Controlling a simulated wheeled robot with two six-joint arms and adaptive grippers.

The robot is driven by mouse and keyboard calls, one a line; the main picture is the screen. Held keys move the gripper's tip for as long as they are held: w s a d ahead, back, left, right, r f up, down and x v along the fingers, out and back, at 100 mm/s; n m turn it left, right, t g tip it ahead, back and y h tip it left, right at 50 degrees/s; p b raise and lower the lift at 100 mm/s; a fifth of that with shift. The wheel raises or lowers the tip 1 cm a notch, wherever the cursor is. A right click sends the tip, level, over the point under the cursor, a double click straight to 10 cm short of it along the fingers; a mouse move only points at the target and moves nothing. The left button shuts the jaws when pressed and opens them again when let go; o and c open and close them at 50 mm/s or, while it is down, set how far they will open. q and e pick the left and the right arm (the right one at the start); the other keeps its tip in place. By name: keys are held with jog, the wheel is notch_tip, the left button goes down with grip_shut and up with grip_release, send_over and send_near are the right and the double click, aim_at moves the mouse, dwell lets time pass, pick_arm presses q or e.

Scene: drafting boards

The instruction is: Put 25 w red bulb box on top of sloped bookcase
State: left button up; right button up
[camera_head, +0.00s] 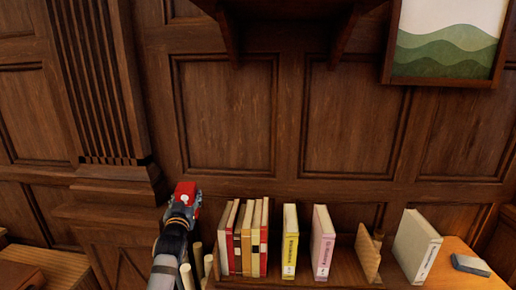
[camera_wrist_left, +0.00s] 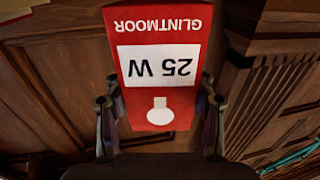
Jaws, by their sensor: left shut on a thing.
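The red 25 W bulb box (camera_head: 187,190) is held up at the end of my left gripper (camera_head: 182,212), left of the row of books. In the left wrist view the box (camera_wrist_left: 160,25) fills the middle, with "GLINTMOOR", "25 W" and a bulb picture upside down. The fingers of my left gripper (camera_wrist_left: 160,112) are shut on its two sides. A wooden bookcase (camera_head: 345,272) with upright books and an end board (camera_head: 367,254) stands at the lower middle of the head view; I take it as the sloped bookcase. Its lower part is cut off. My right gripper is not in view.
Several red and cream books (camera_head: 244,238), a yellow book (camera_head: 290,242) and a pink book (camera_head: 322,243) stand on the bookcase. A cream book (camera_head: 415,246) and a grey block (camera_head: 470,264) are at right. Rolled tubes (camera_head: 197,262) stand beside my left arm. A wall shelf hangs above.

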pick_arm(q)
jog(key=s+d+f+h+b, duration=0.1)
jog(key=s+d+f+b, duration=0.1)
jog(key=s+f, duration=1)
jog(key=s+d+f+m+h+b, duration=0.1)
jog(key=s+d+f, duration=0.2)
jog(key=s+f, duration=0.9)
jog(key=shift+s+b, duration=0.3)
jog(key=shift+b, duration=0.05)
